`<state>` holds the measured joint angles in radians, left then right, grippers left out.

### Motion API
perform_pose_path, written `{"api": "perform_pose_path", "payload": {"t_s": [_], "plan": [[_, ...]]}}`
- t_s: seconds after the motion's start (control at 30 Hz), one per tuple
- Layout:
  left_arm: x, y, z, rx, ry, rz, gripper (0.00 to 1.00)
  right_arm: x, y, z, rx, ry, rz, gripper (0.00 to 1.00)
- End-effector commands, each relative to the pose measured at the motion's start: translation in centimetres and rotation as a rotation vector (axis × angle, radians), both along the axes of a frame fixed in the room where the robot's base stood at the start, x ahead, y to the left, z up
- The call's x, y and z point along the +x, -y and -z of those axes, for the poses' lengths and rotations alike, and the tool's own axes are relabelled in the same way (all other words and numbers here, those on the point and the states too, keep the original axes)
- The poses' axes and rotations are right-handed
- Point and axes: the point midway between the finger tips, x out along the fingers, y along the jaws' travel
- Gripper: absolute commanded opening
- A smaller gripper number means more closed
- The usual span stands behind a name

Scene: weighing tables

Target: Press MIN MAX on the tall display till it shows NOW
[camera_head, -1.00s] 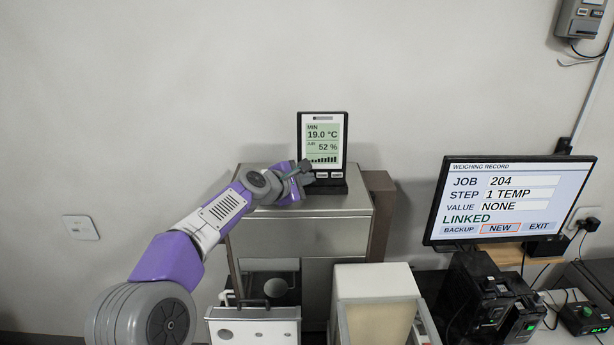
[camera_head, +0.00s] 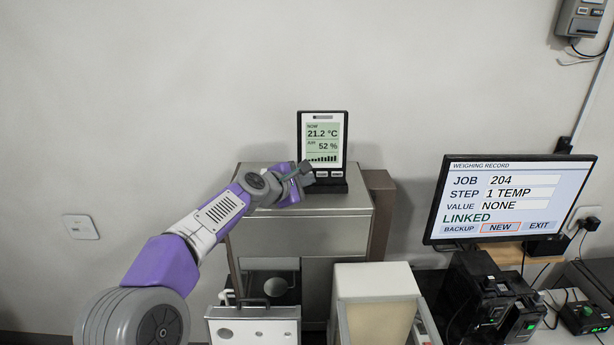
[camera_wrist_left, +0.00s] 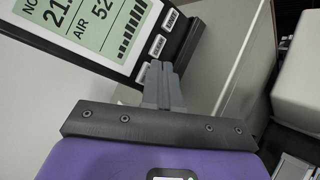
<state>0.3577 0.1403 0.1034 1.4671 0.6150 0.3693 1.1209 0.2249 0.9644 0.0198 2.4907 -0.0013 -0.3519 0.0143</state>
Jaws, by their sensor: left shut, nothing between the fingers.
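The tall display (camera_head: 323,140) stands upright on a steel cabinet and reads NOW 21.2 °C, AIR 52 %, with a row of bars below. Buttons sit in a row under its screen; two show in the head view, and the leftmost is hidden behind my gripper. My left gripper (camera_head: 306,172) is shut and empty at the display's lower left. In the left wrist view the shut fingertips (camera_wrist_left: 160,70) are close to the lower end of the display (camera_wrist_left: 110,35), by its button row. I cannot tell whether they touch a button. My right gripper is not in view.
The steel cabinet (camera_head: 300,225) bears the display. A monitor (camera_head: 510,201) at the right reads JOB 204, STEP 1 TEMP, VALUE NONE, LINKED. A white-topped box (camera_head: 375,281) stands in front of the cabinet, and black devices (camera_head: 485,300) stand at lower right.

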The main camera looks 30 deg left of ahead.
Motion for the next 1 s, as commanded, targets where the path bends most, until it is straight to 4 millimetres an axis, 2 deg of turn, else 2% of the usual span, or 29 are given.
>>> {"api": "perform_pose_path", "payload": {"t_s": [0.27, 0.7, 1.0], "plan": [[-0.2, 0.1, -0.1, 0.0, 0.0, 0.0, 0.0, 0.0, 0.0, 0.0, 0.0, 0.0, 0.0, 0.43], [-3.6, 2.2, -0.7, 0.001, 0.001, 0.001, 0.0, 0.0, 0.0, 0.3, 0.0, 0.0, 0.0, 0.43], [-4.2, 2.6, -0.7, 0.0, 0.0, 0.0, 0.0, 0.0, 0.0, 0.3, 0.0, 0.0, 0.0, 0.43]]}}
